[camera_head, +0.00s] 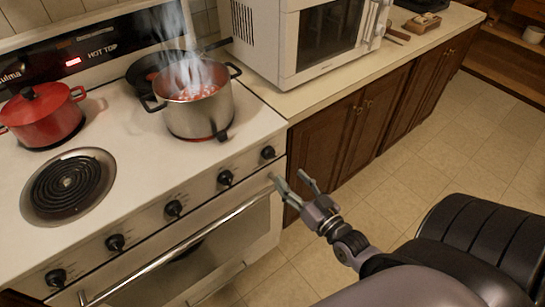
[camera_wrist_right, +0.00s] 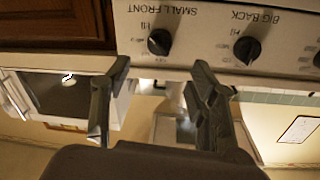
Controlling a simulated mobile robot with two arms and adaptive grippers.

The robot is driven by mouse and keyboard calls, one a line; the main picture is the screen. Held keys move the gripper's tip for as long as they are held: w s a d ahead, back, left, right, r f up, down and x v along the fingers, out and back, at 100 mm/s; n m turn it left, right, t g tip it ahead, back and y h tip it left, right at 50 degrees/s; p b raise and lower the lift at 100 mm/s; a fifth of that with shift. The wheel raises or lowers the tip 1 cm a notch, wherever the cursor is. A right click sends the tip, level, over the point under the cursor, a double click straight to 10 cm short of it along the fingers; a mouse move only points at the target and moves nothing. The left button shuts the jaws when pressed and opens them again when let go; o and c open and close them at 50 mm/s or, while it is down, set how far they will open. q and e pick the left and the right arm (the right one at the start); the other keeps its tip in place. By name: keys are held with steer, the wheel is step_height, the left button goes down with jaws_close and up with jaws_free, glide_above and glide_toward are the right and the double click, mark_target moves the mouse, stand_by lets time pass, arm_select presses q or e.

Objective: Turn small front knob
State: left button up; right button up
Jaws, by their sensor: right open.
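The small front knob (camera_wrist_right: 160,42) is black and round, below its upside-down "SMALL FRONT" label in the right wrist view. In the head view it is the rightmost knob (camera_head: 268,153) on the white stove's front panel. My right gripper (camera_head: 291,179) is open and empty, in front of the stove's right corner, close to the knob but apart from it. In the right wrist view, the fingers of the gripper (camera_wrist_right: 160,72) point toward the panel, with the knob beyond the gap between them. My left gripper is not in view.
The "BIG BACK" knob (camera_wrist_right: 247,49) sits beside the small front one. A steaming steel pot (camera_head: 200,108) and a red pot (camera_head: 42,114) stand on the stove. The oven handle (camera_head: 180,248) runs below the knobs. A white microwave (camera_head: 305,40) stands on the counter.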

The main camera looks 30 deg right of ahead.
mark_target(270, 154)
steer(key=w, duration=1)
steer(key=shift+p, duration=0.35)
steer(key=shift+s, duration=0.1)
steer(key=c, duration=1.2)
steer(key=shift+o, duration=0.2)
